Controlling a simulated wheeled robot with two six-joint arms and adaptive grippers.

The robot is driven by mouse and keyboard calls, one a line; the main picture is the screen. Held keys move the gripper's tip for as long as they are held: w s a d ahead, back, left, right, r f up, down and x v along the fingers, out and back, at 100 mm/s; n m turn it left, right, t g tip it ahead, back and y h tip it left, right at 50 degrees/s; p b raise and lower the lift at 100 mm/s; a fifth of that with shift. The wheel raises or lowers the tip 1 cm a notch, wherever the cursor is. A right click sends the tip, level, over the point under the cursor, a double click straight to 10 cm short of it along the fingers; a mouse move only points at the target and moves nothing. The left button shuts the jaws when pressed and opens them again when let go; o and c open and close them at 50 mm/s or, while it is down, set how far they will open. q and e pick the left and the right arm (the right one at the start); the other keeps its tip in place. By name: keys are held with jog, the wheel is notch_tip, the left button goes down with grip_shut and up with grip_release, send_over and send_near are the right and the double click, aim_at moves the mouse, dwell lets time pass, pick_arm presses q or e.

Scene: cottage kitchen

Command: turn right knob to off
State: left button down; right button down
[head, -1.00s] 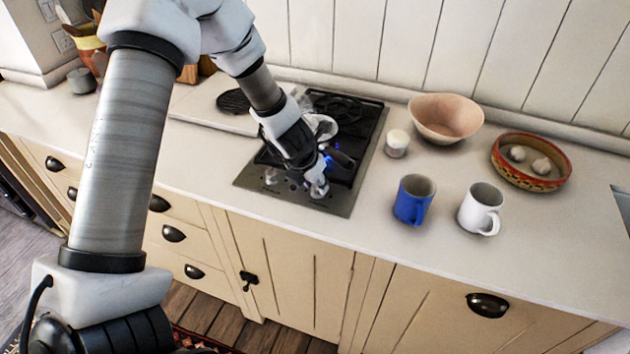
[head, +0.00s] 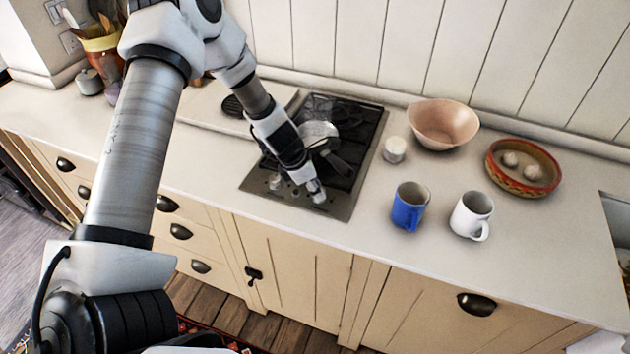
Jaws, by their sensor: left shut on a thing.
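The stove (head: 345,206) is a dark hob with a metal front strip, set into the pale counter. My left gripper (head: 316,192) points down at the right end of that strip and is shut on the right knob (head: 319,197), which is mostly hidden by the fingers. The left knob (head: 274,183) shows to the left of the gripper. A pan (head: 318,131) with a dark handle stands on the hob behind the gripper. No blue flame shows at the burner. My right gripper is not in view.
A blue mug (head: 409,206), a white mug (head: 471,215), a white candle-like jar (head: 395,149), a pink bowl (head: 443,124) and a patterned dish (head: 523,167) stand right of the stove. The counter's front edge is clear.

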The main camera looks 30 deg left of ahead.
pick_arm(q)
jog(key=m+g+h+p, duration=0.1)
jog(key=m+p, duration=0.2)
jog(key=shift+w+r+m, duration=0.1)
jog(key=shift+r+m, duration=0.05)
jog(key=shift+m, duration=0.25)
jog(key=shift+a+m+g+p, duration=0.1)
jog(key=shift+m+g+p, duration=0.4)
jog(key=shift+m, duration=0.6)
jog(key=shift+w+f+m+g+h, duration=0.1)
jog(key=shift+f+m+g+h, duration=0.15)
jog(key=shift+m, duration=0.45)
jog(key=c, duration=0.8)
grip_release()
jog(key=shift+w, duration=0.1)
jog(key=w+v, duration=0.1)
jog(key=v, duration=1)
jog(key=shift+s+r, duration=0.45)
